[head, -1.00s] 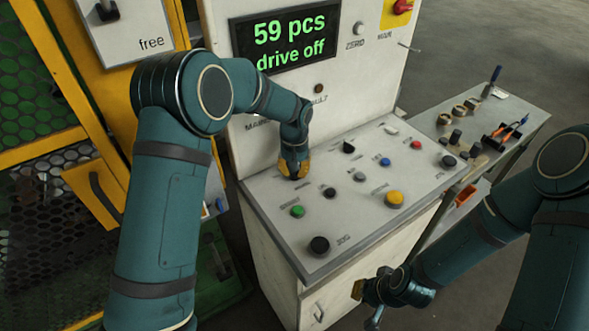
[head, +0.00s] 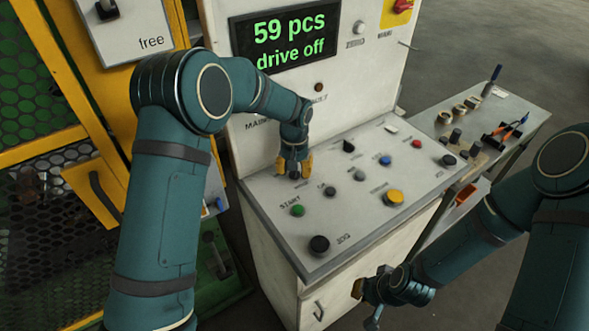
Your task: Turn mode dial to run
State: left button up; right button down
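The mode dial (head: 294,175) is a small dark knob on the sloped top of the control console, at its left rear. Its pointer direction is too small to read. My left gripper (head: 294,168) is over the dial, pointing down. Its yellow fingertips stand apart on either side of the knob, with a visible gap, so it looks open around the dial. My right gripper (head: 363,304) hangs low in front of the console's right side, away from the controls. Its fingers look spread and empty.
The console (head: 262,212) also carries a green start button (head: 297,210), a black knob (head: 319,244), a yellow button (head: 394,197) and several others. The display (head: 285,37) reads "59 pcs drive off". A side bench (head: 530,112) with tools stands at right.

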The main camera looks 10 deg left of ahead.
pick_arm(q)
notch_tip(320, 180, up, 12)
dwell(0.5)
dwell(0.3)
